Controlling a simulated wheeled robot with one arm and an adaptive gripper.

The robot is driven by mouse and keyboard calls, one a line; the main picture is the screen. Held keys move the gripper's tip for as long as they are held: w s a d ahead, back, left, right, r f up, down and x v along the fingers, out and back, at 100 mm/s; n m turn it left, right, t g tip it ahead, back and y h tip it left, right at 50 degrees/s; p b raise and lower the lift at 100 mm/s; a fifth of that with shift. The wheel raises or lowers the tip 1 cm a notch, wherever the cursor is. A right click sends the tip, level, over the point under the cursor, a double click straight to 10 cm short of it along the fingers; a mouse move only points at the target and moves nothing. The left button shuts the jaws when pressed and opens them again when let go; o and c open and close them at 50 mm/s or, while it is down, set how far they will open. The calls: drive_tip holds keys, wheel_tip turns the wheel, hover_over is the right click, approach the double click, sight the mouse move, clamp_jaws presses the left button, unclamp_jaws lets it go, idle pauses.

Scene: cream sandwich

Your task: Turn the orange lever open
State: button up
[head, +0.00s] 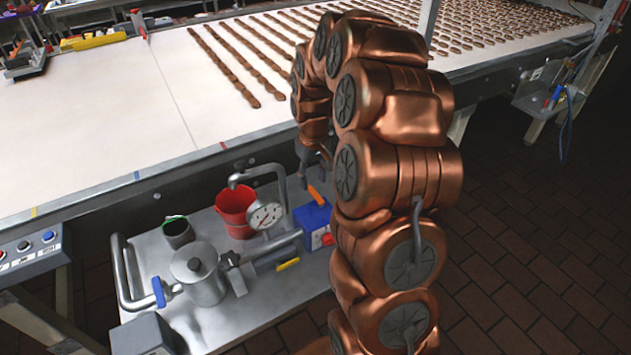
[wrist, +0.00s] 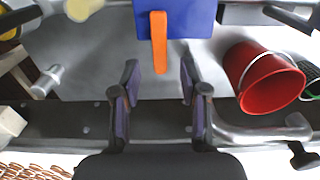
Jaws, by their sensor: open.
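The orange lever (head: 316,195) is on a blue box (head: 311,219) on the metal cart, in front of the conveyor. In the wrist view the lever (wrist: 158,42) hangs straight down in the picture from the blue box (wrist: 190,18). My gripper (wrist: 158,84) is open, with its two fingers pointing toward the lever and nothing between them. In the head view my gripper (head: 312,158) is above the lever and partly hidden by my arm.
A red bucket (head: 234,209) stands left of the box and shows close to the right finger in the wrist view (wrist: 262,84). The conveyor (head: 110,110) runs behind.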

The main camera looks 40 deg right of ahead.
sight(313, 192)
drive_tip(key=shift+f+p, duration=0.45)
drive_tip(key=shift+f, duration=1.25)
drive_tip(key=shift+c, duration=0.2)
